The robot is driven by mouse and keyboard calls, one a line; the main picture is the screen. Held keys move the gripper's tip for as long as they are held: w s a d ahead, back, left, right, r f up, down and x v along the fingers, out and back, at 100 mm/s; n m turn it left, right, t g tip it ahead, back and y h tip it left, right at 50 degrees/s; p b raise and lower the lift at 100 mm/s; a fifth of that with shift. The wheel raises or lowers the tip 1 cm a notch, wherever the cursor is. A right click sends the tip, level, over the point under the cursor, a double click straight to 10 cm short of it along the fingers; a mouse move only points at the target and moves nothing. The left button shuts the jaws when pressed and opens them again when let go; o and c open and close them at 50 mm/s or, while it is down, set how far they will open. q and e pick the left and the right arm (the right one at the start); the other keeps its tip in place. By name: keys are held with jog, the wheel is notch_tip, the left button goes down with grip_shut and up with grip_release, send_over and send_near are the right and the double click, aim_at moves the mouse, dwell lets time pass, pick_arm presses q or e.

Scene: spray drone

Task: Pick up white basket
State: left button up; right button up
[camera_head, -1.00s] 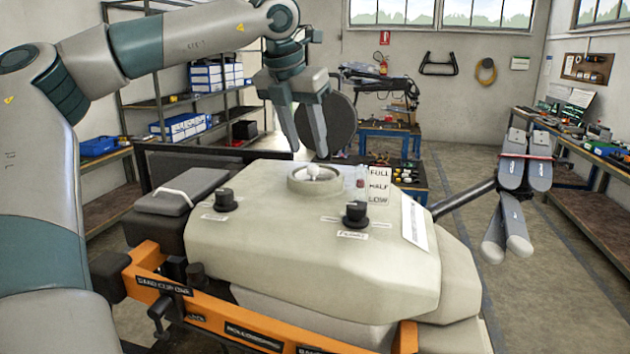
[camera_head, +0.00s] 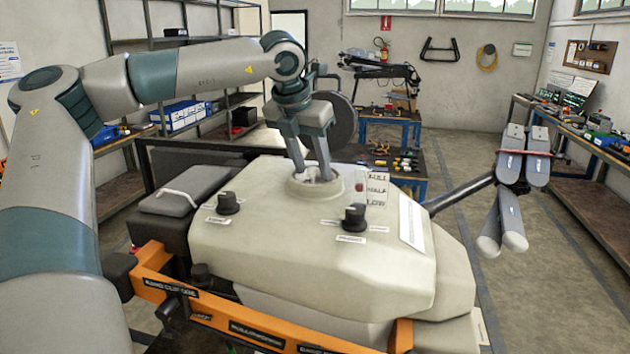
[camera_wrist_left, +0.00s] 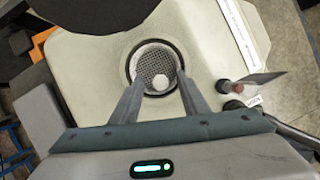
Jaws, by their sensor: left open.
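The white basket (camera_wrist_left: 152,62) is a round mesh strainer with a pale round knob (camera_wrist_left: 161,83). It sits inside the round opening (camera_wrist_left: 130,70) on top of the cream-coloured tank (camera_head: 270,230). My left gripper (camera_head: 313,177) points down into this opening in the head view. In the left wrist view its two fingers (camera_wrist_left: 160,88) are apart, one on each side of the knob. I cannot tell whether either finger touches it. In the head view the fingers and the raised collar hide most of the basket. My right gripper is not in view.
Black knobs (camera_head: 354,217) and a level card (camera_head: 377,188) stand on the tank near the opening. An orange frame bar (camera_head: 215,308) runs along the near side. A folded propeller arm (camera_head: 503,215) sticks out right. Shelves and benches stand behind, with open floor at right.

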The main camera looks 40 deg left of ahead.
pick_arm(q)
grip_shut()
jog(key=shift+r, duration=0.1)
dwell(0.3)
jog(key=shift+w+r+b, duration=0.1)
jog(key=shift+r+b, duration=0.35)
jog(key=shift+r, duration=0.05)
notch_tip(320, 180, up, 8)
jog(key=b, duration=0.3)
jog(key=shift+f, duration=0.25)
notch_tip(320, 180, up, 19)
jog(key=shift+r+b, duration=0.2)
jog(key=shift+b, duration=0.25)
